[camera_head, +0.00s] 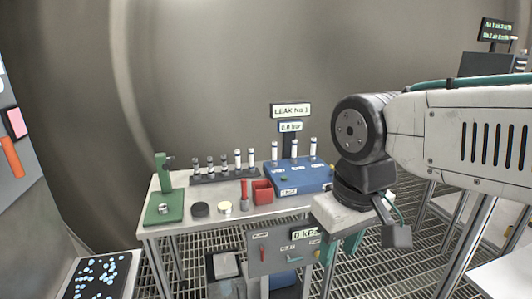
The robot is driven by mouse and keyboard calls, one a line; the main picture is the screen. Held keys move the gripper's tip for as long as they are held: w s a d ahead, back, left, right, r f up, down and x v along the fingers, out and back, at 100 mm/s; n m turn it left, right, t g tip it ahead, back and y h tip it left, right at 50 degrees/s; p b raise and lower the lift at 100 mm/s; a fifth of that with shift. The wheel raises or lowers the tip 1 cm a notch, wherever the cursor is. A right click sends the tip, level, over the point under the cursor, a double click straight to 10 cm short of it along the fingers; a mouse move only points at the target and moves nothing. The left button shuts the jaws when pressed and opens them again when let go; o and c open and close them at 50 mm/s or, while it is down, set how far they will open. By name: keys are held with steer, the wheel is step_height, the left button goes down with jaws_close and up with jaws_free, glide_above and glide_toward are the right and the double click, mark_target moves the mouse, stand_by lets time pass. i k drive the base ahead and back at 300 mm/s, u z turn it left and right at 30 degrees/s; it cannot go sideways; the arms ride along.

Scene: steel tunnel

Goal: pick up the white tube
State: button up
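Several slim upright tubes with white parts stand on the table (225,214), and I cannot tell which one the task means. A dark rack (222,177) holds a row of them. Its two right tubes, including the white tube (251,158) at the right end, look whiter and taller than the dark-bodied ones to the left. Three more white tubes (294,149) stand on the blue box (300,179). My gripper (341,250) points down at the table's front right, right of and nearer than the tubes. Its two green fingers are apart, with nothing visible between them.
A green stand (166,205), black disc (200,210), pale disc (225,208), red tool (244,195) and red bin (262,191) are on the table. A "LEAK No.1" sign (291,110) rises behind the blue box. A grey gauge panel (283,249) hangs in front.

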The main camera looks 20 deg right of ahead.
mark_target(274, 144)
steer(key=i, duration=1.35)
steer(key=z, duration=1.55)
